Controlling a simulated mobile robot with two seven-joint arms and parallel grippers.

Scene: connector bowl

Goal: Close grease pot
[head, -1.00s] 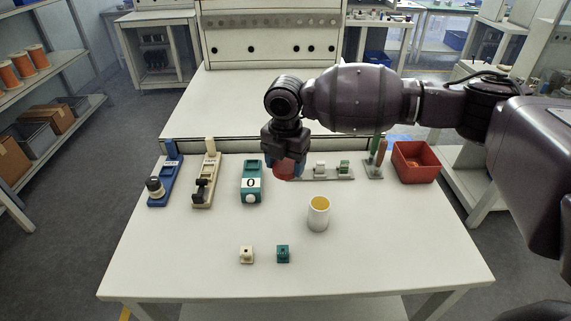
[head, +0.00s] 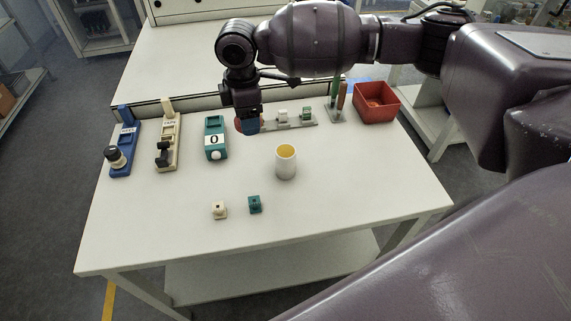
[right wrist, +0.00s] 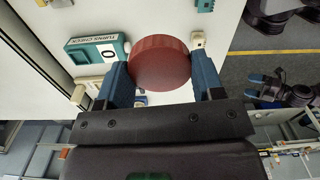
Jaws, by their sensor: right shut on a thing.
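The grease pot (head: 286,168) is a white cylinder, open at the top with yellow inside, standing upright on the table right of centre. A round red lid (right wrist: 160,62) is held between the blue fingers of my right gripper (right wrist: 164,80). In the head view my right gripper (head: 248,125) is behind and left of the pot, apart from it, and hides most of the lid (head: 239,125). The pot cannot be made out in the right wrist view.
A blue stand (head: 122,140), a cream stand (head: 167,142) and a teal counter (head: 215,130) are at left. A grey rail (head: 292,122) is behind, a red bin (head: 376,103) at back right. Cream (head: 219,210) and teal (head: 254,204) blocks lie in front. The table's right front is clear.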

